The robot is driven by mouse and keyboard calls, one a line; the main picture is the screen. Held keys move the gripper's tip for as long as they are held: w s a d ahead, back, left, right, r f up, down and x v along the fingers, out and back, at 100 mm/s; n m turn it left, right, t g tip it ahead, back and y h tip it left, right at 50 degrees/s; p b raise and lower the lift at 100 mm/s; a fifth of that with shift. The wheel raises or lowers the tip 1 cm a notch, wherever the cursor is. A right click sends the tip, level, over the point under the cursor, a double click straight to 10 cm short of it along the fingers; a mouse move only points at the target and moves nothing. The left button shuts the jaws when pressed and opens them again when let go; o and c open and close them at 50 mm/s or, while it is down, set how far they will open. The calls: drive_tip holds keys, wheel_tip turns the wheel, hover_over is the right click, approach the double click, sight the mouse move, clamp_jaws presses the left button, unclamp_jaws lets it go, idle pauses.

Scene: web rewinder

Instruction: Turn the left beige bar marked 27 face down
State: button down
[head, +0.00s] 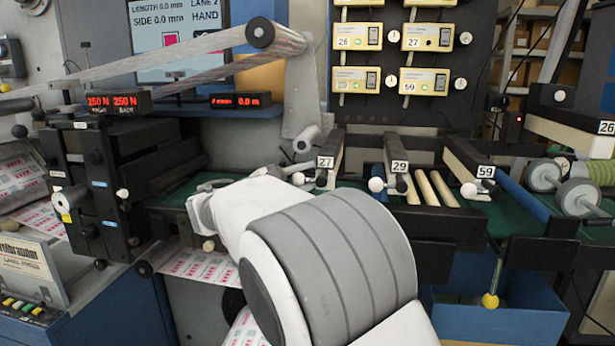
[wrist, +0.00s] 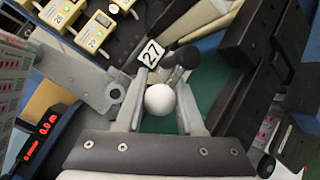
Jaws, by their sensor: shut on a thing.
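The left bar (head: 332,150) bears a white 27 label on its near end, which faces me. In the wrist view the bar (wrist: 198,27) runs back up and right from that label. A white ball knob (head: 298,178) and a dark knob sit just below the label. In the wrist view my gripper (wrist: 160,90) has its two fingers on either side of the white ball (wrist: 160,99), shut on it. In the head view my arm hides most of the fingers. The bar's far end and underside are not clear.
Bars marked 29 (head: 397,155) and 59 (head: 468,160) stand to the right with knobs at their near ends. A black roller block (head: 95,175) stands to the left. Green bed (head: 350,204) shows below the bars. A blue bin (head: 500,318) is at lower right.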

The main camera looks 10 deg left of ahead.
drive_tip(key=shift+f, duration=0.15)
drive_tip(key=c, duration=0.5)
unclamp_jaws()
drive_tip(key=shift+c, duration=0.2)
drive_tip(key=b+v, duration=0.1)
drive_tip(key=v, duration=1.6)
drive_tip(key=shift+s+a, duration=0.1)
drive_tip(key=shift+s, duration=0.05)
